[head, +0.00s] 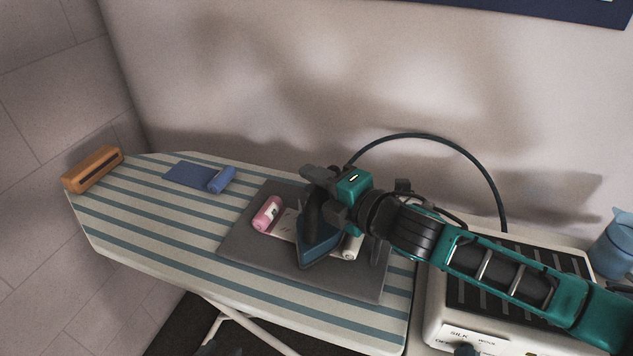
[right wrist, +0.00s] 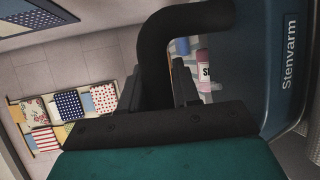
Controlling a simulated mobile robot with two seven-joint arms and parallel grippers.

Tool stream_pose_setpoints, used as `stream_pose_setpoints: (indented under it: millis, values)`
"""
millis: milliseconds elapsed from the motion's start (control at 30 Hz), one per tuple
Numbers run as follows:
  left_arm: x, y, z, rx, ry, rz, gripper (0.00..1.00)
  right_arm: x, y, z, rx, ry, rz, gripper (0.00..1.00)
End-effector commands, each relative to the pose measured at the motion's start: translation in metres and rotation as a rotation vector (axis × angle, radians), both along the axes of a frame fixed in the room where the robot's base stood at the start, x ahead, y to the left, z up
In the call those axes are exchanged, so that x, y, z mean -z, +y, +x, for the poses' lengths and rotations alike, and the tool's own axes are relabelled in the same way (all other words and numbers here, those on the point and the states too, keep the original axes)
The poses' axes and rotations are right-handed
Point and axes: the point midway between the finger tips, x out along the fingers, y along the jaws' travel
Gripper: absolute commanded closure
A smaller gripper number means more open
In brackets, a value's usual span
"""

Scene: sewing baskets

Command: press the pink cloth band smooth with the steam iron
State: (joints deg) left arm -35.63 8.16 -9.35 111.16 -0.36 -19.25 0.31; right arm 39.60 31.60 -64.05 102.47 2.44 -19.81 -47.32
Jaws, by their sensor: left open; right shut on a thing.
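My right gripper (head: 335,190) is shut on the handle of the dark blue steam iron (head: 320,250), which is over a grey mat (head: 250,255) on the striped ironing board (head: 140,215). The iron's side and dark handle fill much of the right wrist view (right wrist: 285,85). A pink roll (head: 267,215) with a white label, apparently the pink cloth band, is left of the iron; it also shows through the handle in the right wrist view (right wrist: 203,65). A pale strip (head: 285,225) runs from beside it under the iron, which hides its middle. I cannot tell whether the soleplate touches.
A blue cloth (head: 190,174), partly rolled, and an orange-brown block (head: 92,170) lie at the board's left end. A white iron station (head: 435,320) with a ribbed top stands right; a dark hose (head: 450,145) arches behind my arm. A blue jug (head: 612,245) stands far right.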

Motion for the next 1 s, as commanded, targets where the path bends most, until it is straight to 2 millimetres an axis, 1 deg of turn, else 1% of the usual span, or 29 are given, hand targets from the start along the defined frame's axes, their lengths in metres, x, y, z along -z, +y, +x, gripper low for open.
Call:
stream_pose_setpoints:
  millis: [33, 467, 800, 833, 1000]
  values:
    - [0.000, 0.000, 0.000, 0.000, 0.000, 0.000, 0.57, 0.004, -0.001, -0.001, 0.002, 0.005, -0.006, 1.00]
    - [-0.002, 0.000, 0.000, 0.000, 0.001, 0.000, 0.57, 0.002, -0.001, 0.000, 0.003, 0.006, -0.007, 1.00]
    - [-0.030, 0.000, -0.002, 0.000, 0.003, 0.001, 0.57, -0.030, 0.000, 0.000, 0.000, -0.002, -0.001, 1.00]
    - [-0.027, 0.000, -0.002, -0.001, 0.002, 0.000, 0.57, -0.030, 0.000, 0.000, -0.001, -0.005, 0.001, 1.00]
    - [-0.026, 0.000, -0.002, -0.001, 0.004, 0.000, 0.57, -0.046, 0.000, 0.001, -0.001, -0.008, 0.002, 1.00]
